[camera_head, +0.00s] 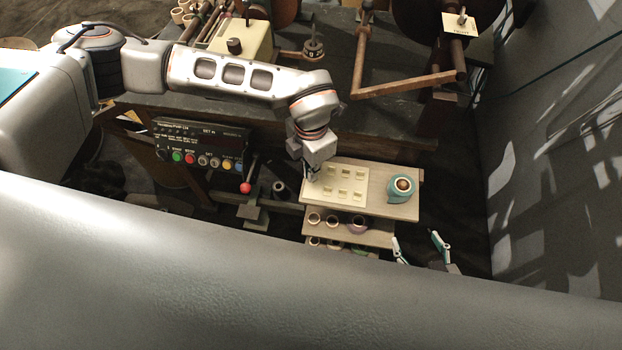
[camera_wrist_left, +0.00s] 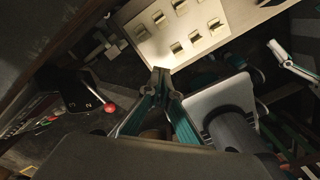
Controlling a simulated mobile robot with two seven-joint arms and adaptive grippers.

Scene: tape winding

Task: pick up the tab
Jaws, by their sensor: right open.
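Several small pale tabs (camera_head: 343,195) stand in two rows on a cream board (camera_head: 362,184) on the wooden top shelf. They also show near the top of the left wrist view (camera_wrist_left: 195,38). My left gripper (camera_head: 311,180) points down at the board's left edge. In the left wrist view its fingertips (camera_wrist_left: 160,78) meet just off the board's near edge, apart from the tabs. No tab shows between them. My right gripper (camera_head: 420,248) is open and empty, low and to the right of the shelf, with its fingers spread.
A teal tape roll or cup (camera_head: 401,189) stands on the shelf right of the board. Tape rolls (camera_head: 335,221) sit on a lower shelf. A control panel (camera_head: 200,145) with coloured buttons and a red-knobbed lever (camera_head: 246,187) are to the left. A wall (camera_head: 555,150) bounds the right.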

